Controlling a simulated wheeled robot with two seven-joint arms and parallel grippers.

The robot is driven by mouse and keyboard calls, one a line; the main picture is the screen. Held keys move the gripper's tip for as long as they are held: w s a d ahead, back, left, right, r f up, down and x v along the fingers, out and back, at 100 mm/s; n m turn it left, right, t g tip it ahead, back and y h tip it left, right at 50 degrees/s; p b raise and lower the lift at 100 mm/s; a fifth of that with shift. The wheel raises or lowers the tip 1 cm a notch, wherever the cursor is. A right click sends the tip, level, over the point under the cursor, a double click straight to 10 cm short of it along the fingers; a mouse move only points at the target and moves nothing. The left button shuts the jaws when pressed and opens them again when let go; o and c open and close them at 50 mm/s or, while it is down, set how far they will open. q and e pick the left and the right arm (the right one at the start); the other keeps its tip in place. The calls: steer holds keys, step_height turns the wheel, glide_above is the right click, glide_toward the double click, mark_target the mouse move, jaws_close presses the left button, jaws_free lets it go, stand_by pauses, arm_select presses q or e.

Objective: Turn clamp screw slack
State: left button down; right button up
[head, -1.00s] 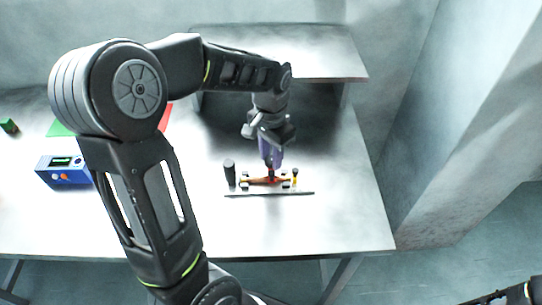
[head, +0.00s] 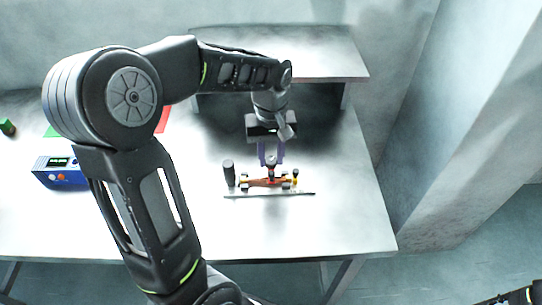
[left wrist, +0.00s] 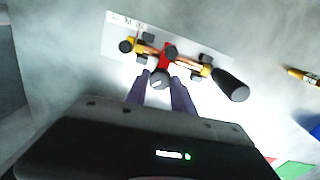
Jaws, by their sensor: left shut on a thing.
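The clamp is a small red and orange-brown fixture (head: 258,182) with dark and yellow parts, on a pale plate on the table; the fixture also shows in the left wrist view (left wrist: 186,61). Its clamp screw has a dark round knob (head: 271,160) standing on the red middle part; the knob also shows in the left wrist view (left wrist: 158,83). My left gripper (head: 271,158) points down and is shut on the knob. Its two purple fingers (left wrist: 160,85) stand on either side of it. My right gripper is not in view; only a piece of my right arm shows at bottom right.
A dark cylinder (head: 229,172) stands at the left end of the fixture. A blue box with a display (head: 60,172) stands farther left, with a small green block (head: 7,127) beyond. A raised shelf (head: 300,58) is behind. The table right of the fixture is clear.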

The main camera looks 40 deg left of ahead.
mark_target(271, 160)
arm_select(q)
steer(key=n, duration=0.3)
steer(key=shift+n, duration=0.4)
steer(key=n, duration=0.4)
steer(key=shift+b, duration=0.35)
steer(key=c, duration=1.1)
jaws_free()
steer(key=shift+o, duration=0.2)
step_height(271, 160, up, 8)
steer(key=shift+f, duration=0.1)
